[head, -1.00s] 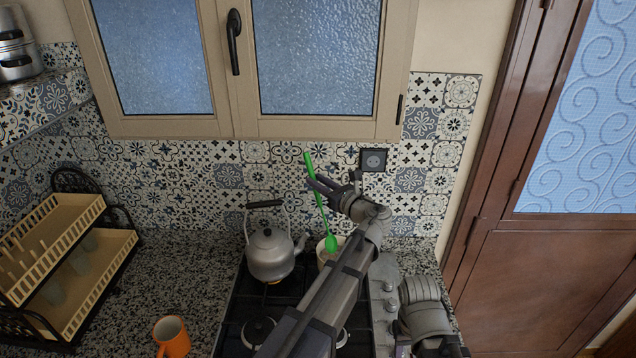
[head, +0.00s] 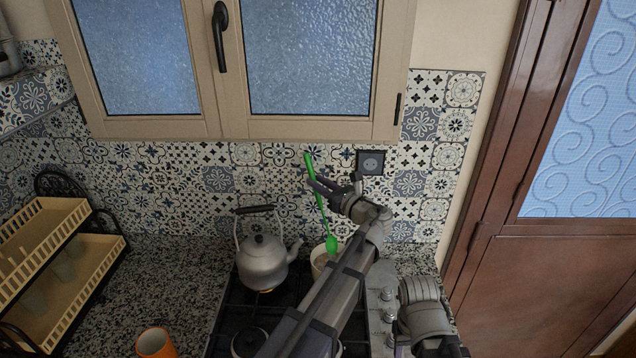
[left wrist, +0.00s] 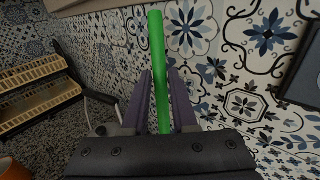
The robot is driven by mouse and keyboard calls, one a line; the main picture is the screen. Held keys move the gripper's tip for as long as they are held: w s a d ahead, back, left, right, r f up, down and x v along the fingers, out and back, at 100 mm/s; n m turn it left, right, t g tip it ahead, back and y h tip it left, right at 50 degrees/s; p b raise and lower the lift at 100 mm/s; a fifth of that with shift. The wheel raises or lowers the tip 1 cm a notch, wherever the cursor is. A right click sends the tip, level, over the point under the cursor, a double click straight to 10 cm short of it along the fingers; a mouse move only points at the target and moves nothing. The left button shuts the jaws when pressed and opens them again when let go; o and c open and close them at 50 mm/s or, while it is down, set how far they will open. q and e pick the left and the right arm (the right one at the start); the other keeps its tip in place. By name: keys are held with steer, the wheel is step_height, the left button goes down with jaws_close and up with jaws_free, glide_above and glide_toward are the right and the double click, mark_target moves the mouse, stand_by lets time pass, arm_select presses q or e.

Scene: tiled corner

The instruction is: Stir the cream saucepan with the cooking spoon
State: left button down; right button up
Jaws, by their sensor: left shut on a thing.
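The green cooking spoon (head: 319,205) is held in my left gripper (head: 332,190), shut on its handle. The spoon hangs steeply, with its bowl end down at the cream saucepan (head: 318,262). The bowl still shows in front of the pan's far rim; I cannot tell whether it is inside or just above. The saucepan stands on the stove beside the kettle, and my left arm hides much of it. In the left wrist view, the spoon handle (left wrist: 157,62) runs between the two fingers of my left gripper (left wrist: 160,95). My right gripper is not in view.
A grey kettle (head: 262,262) stands left of the saucepan on the black stove (head: 223,322). An orange mug (head: 155,343) is on the counter at the front left, near a dish rack (head: 85,290). A tiled wall with a socket (head: 371,163) is close behind the gripper.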

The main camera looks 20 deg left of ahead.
arm_select(q)
steer(key=f+b, duration=0.3)
steer(key=d+f+b, duration=0.1)
steer(key=f+b, duration=0.1)
steer(key=f, duration=0.1)
steer(key=s+f+b, duration=0.1)
steer(key=f+b, duration=0.2)
steer(key=shift+d+f+b, duration=0.2)
steer(key=shift+d+b, duration=0.1)
steer(key=shift+d, duration=0.1)
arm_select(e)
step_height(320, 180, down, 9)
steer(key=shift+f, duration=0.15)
arm_select(q)
steer(key=shift+d, duration=0.15)
